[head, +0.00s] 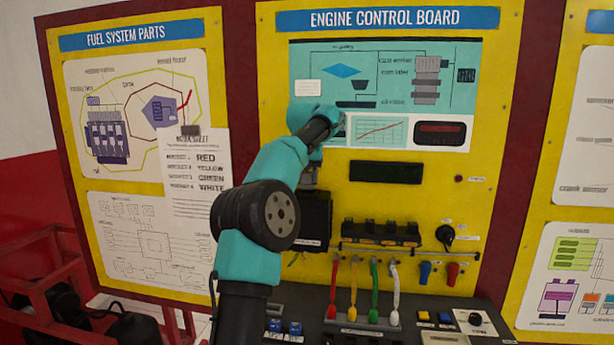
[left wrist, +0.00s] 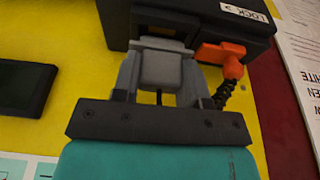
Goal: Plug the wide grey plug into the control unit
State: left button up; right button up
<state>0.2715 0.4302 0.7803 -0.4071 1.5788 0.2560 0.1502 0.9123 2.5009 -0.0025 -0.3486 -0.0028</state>
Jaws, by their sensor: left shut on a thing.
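The wide grey plug (left wrist: 160,69) sits between the two grey fingers of my left gripper (left wrist: 160,80), which is shut on it. The control unit (left wrist: 205,18) is a black box just beyond the plug in the left wrist view. The plug is in line with a recess on its near side; I cannot tell how far in it is. An orange lever (left wrist: 222,58) sticks out of the unit beside the plug. In the head view, my left gripper (head: 309,180) is above the control unit (head: 314,220), and my arm hides the plug. My right gripper is not in view.
A dark display (head: 387,172) is on the yellow board right of my gripper; it also shows in the left wrist view (left wrist: 22,87). A row of black coils (head: 380,232) and coloured leads (head: 374,290) is at the lower right. A paper sheet (head: 197,180) hangs at left.

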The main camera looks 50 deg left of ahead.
pick_arm(q)
jog(key=shift+x, duration=0.85)
dwell(0.7)
jog(key=o, duration=0.7)
jog(key=shift+s+d, duration=0.1)
jog(key=shift+s, duration=0.05)
jog(key=shift+v, duration=2.75)
jog(key=shift+r, duration=0.85)
